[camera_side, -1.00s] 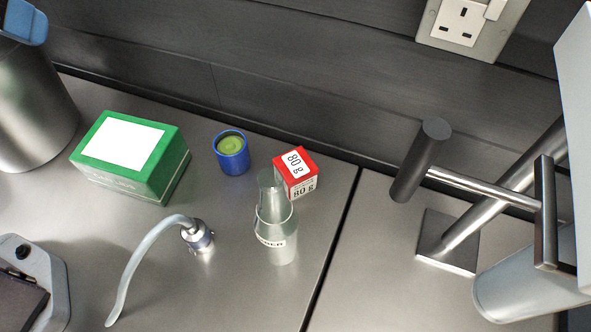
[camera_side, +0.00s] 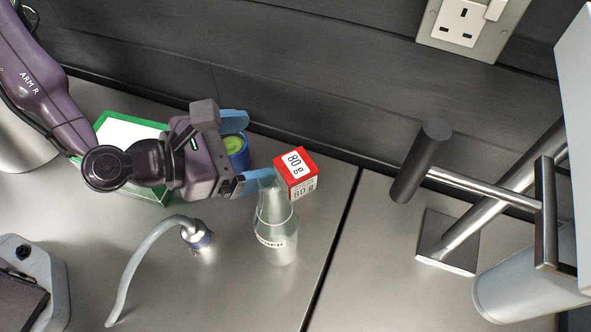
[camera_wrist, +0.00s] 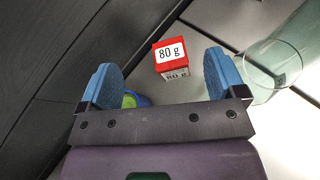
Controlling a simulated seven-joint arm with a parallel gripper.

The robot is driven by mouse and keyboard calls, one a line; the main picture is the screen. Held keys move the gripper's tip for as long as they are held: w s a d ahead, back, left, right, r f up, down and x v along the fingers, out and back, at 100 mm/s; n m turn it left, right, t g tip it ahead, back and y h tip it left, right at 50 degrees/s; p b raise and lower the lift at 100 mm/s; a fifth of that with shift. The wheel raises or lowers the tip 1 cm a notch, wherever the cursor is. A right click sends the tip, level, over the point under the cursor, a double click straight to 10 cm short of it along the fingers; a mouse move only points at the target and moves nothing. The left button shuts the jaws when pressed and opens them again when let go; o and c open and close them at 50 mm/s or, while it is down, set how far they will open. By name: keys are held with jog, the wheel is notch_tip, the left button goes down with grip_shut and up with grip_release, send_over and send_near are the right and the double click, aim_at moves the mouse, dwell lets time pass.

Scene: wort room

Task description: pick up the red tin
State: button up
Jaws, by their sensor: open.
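The red tin (camera_side: 296,170) is a small box with a red top, a white "80 g" label and paler lower sides. It stands upright on the metal worktop. In the wrist view the tin (camera_wrist: 170,54) lies ahead of my gripper (camera_wrist: 160,66), between the lines of the two blue fingers and apart from them. In the side view my open, empty gripper (camera_side: 250,148) is left of the tin, its fingers pointing right. The near finger overlaps the neck of a clear bottle (camera_side: 277,236); I cannot tell whether they touch.
The bottle (camera_wrist: 274,66) stands close to the tin and right finger. A blue pot (camera_side: 240,158) with green contents sits just behind my gripper. A green box (camera_side: 105,128) is partly hidden by my arm. A seam crosses the worktop right of the tin.

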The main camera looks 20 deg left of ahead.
jog(key=n, duration=0.2)
send_near(293, 171)
jog(key=shift+t, duration=0.3)
jog(key=w+f, duration=0.1)
jog(key=w+d+f, duration=0.1)
jog(key=f, duration=0.1)
jog(key=shift+w+d+f, duration=0.1)
jog(key=shift+w+d, duration=0.05)
jog(key=shift+d, duration=0.05)
jog(key=shift+x, duration=3.75)
jog(key=shift+c, duration=0.4)
jog(key=shift+w, duration=0.1)
jog(key=c, duration=1)
